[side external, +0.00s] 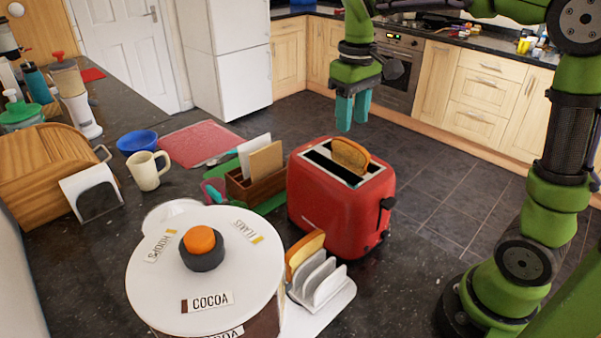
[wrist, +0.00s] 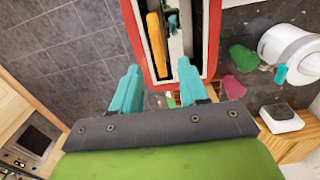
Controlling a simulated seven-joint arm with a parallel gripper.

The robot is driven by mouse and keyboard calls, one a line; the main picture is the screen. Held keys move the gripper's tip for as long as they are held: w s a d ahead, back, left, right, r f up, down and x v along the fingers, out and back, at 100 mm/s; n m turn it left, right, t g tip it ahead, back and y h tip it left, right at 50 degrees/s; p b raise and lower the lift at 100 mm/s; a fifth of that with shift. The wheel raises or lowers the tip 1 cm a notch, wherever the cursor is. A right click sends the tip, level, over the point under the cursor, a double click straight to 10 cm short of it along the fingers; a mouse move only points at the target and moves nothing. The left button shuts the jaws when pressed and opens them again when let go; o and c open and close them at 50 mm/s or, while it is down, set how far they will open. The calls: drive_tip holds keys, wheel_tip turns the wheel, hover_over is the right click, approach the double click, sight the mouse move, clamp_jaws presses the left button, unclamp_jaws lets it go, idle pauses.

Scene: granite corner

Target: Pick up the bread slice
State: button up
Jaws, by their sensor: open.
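A golden bread slice (side external: 351,156) stands in a slot of the red toaster (side external: 325,205), its upper part sticking out. The slice also shows in the wrist view (wrist: 157,45), in the left slot. Another bread slice (side external: 304,254) stands in the white toast rack (side external: 325,282) in front of the toaster. My gripper (side external: 352,125) hangs in the air above and beyond the toaster, fingers pointing down. In the wrist view, my open gripper (wrist: 160,78) has nothing between its teal fingers. It is apart from the slice, whose lower part is hidden in the slot.
A large cocoa canister (side external: 208,270) stands in the left foreground. A wooden holder with cards (side external: 255,185) is just left of the toaster. A cream mug (side external: 147,172), blue bowl (side external: 137,140) and wooden bread bin (side external: 45,170) stand further left. Open space surrounds my gripper.

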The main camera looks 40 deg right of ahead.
sight(351, 142)
drive_tip(key=shift+d+f, duration=0.15)
drive_tip(key=shift+f, duration=3.35)
clamp_jaws()
